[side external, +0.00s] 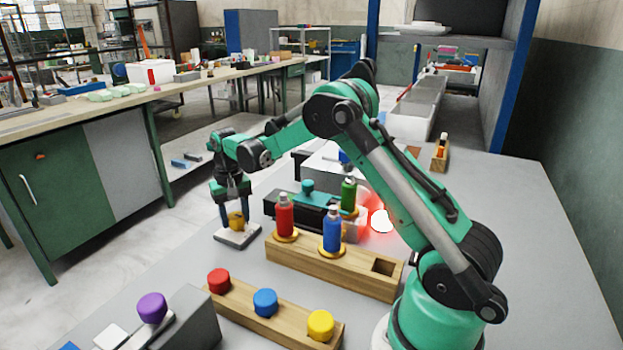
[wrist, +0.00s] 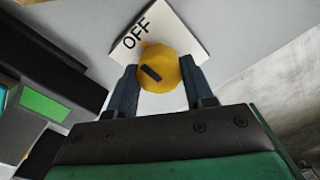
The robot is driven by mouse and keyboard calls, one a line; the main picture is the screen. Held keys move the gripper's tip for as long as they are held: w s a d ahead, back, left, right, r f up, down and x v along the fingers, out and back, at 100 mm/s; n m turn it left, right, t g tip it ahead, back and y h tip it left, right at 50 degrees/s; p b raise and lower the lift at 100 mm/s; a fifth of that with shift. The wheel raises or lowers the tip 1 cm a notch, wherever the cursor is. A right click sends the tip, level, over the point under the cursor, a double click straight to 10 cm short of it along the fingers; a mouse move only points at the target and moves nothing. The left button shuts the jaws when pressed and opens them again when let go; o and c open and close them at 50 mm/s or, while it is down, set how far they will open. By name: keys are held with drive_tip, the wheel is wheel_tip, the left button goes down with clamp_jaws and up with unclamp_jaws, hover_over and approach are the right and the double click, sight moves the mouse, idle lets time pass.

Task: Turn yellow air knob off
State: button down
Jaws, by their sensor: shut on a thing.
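The yellow air knob (wrist: 154,72) sits on a white plate, with a finger of my gripper (wrist: 159,88) on each side of it in the wrist view. The fingers are shut on the knob. A dark bar marks the knob's face and lies slanted in the picture. The white plate (wrist: 188,24) carries the black word "OFF" above and left of the knob. In the side view, my gripper (side external: 235,222) points down at the yellow knob (side external: 236,219) on its white plate (side external: 235,237) at the table's far left edge. The plate's other markings are hidden.
A wooden block (side external: 340,273) holds red (side external: 285,219) and blue (side external: 332,233) bottles, with a green one (side external: 348,196) behind. A wooden strip (side external: 255,315) with coloured caps lies in front. A dark machine (side external: 290,212) stands right of the knob.

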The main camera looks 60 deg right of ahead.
sight(234, 216)
idle(0.5)
drive_tip(key=shift+c, duration=1.7)
unclamp_jaws()
drive_tip(key=shift+r, duration=2.85)
drive_tip(key=shift+s+a+r, duration=0.1)
drive_tip(key=shift+a+r, duration=0.1)
drive_tip(key=shift+r, duration=0.1)
drive_tip(key=s+a+r+n+t, duration=0.2)
drive_tip(key=s+a+n+t, duration=0.1)
drive_tip(key=s+a, duration=0.3)
drive_tip(key=s+a+r+n+t, duration=0.2)
drive_tip(key=s+a+n+t, duration=0.1)
drive_tip(key=s+a, duration=0.3)
drive_tip(key=s+t, duration=0.1)
drive_tip(key=s, duration=0.1)
drive_tip(key=shift+s+r+n, duration=0.25)
drive_tip(key=shift+s+n, duration=0.05)
drive_tip(key=shift+s, duration=0.1)
